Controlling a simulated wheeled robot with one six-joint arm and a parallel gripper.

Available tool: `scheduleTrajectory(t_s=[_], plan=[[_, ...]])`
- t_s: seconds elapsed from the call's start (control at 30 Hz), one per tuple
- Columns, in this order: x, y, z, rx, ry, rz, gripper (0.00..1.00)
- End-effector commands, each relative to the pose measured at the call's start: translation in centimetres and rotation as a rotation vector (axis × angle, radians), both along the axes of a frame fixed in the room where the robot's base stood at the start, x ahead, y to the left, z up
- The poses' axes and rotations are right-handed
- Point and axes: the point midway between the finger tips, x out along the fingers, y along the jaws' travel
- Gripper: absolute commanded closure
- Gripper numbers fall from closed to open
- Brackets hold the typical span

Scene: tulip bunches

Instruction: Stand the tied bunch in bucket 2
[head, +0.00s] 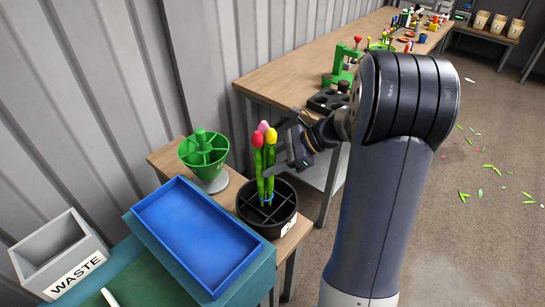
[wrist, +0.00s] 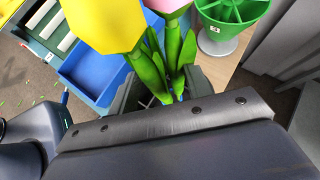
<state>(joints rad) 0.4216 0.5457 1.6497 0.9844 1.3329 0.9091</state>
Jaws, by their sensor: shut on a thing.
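The tied bunch (head: 264,163) has red, pink and yellow tulip heads, green stems and a blue tie low down. It stands upright at the black divided bucket (head: 266,226), with its stem ends in or just over the compartments; I cannot tell if they touch the bottom. My gripper (head: 272,172) is shut on the stems below the heads. The bucket has a white label at its front right whose number I cannot read. In the wrist view the yellow head (wrist: 103,24) and green stems (wrist: 160,70) fill the space before my gripper, hiding most of the bucket.
A green divided bucket (head: 205,150) on a grey foot stands behind left. A blue tray (head: 196,235) and a grey WASTE box (head: 58,255) are at the left. A wooden bench (head: 290,75) with a green tool runs behind. Leaf scraps lie on the floor at right.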

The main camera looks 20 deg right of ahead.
Motion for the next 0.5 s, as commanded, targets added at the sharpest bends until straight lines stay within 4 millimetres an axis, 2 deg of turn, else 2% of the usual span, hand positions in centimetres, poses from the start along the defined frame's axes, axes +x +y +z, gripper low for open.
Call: scheduleTrajectory(t_s=[0.03, 0.5], plan=[[0.0, 0.0, -0.8, 0.001, 0.001, -0.001, 0.81], [0.0, 0.0, -5.6, 0.0, 0.0, 0.0, 0.81]])
